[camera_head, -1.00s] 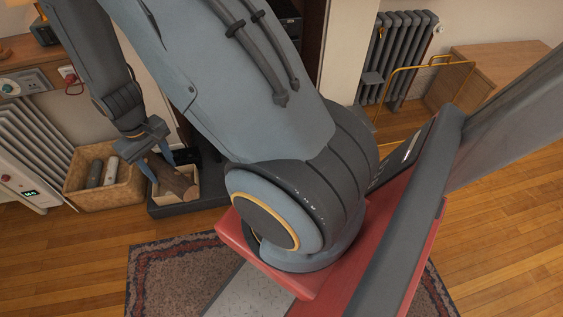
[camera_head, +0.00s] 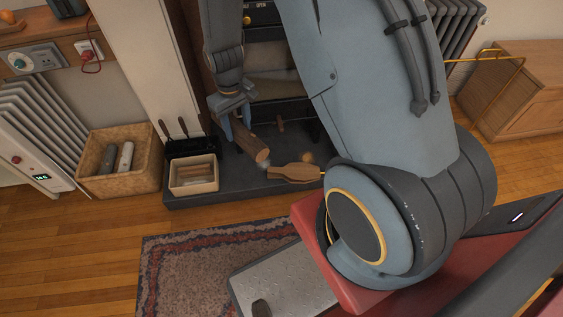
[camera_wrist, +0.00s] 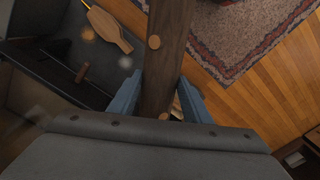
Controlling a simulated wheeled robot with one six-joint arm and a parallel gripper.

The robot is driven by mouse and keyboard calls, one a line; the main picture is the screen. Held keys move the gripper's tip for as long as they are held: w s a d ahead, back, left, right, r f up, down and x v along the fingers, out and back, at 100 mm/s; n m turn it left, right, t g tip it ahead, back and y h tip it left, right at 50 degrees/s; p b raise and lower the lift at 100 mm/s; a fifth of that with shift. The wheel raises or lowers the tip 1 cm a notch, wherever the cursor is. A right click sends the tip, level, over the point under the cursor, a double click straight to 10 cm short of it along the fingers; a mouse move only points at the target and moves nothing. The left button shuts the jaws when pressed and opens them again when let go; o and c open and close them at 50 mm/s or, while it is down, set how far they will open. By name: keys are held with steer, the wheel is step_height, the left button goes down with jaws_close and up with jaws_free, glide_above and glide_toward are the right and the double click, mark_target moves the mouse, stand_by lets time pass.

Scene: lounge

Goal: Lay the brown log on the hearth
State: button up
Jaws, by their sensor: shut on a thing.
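The brown log (camera_head: 249,140) is held between the blue fingers of my gripper (camera_head: 234,128), tilted, above the dark hearth (camera_head: 235,181). In the wrist view the log (camera_wrist: 166,60) runs between both fingertips (camera_wrist: 158,92) and out past them. The hearth is a low dark slab in front of the fireplace; part of it shows at the left of the wrist view (camera_wrist: 40,75). A wooden bellows (camera_head: 293,172) lies on the hearth, right of and below the log. I cannot tell the exact gap under the log.
A small box of wood pieces (camera_head: 194,187) stands on the hearth's left end, by dark fire tools (camera_head: 183,137). A wicker basket (camera_head: 126,183) with two grey rolls stands left of it. A patterned rug (camera_head: 185,262) lies in front.

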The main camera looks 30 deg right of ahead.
steer(key=w+a+f+n+b, duration=0.45)
steer(key=w+f+b, duration=0.25)
steer(key=f+b, duration=0.3)
steer(key=w+a+f+n+b, duration=0.3)
steer(key=w+a+f+b, duration=0.4)
steer(key=f, duration=0.5)
steer(key=w+a+f+n+b, duration=0.45)
steer(key=w+f+b, duration=0.25)
steer(key=f+b, duration=0.35)
steer(key=s+d+f+b, duration=0.1)
steer(key=s+d+b, duration=0.15)
steer(key=d, duration=0.65)
steer(key=s+d+b, duration=0.2)
steer(key=s+d, duration=0.1)
steer(key=d, duration=0.6)
step_height(320, 180, down, 7)
steer(key=b, duration=0.3)
steer(key=shift+f, duration=0.2)
steer(key=shift+d+f+b, duration=0.1)
steer(key=shift+f+b, duration=1.15)
steer(key=shift+f, duration=0.65)
steer(key=shift+s+d+f+b, duration=0.1)
steer(key=shift+d+f+b, duration=0.05)
steer(key=shift+d+b, duration=0.2)
steer(key=o, duration=1.4)
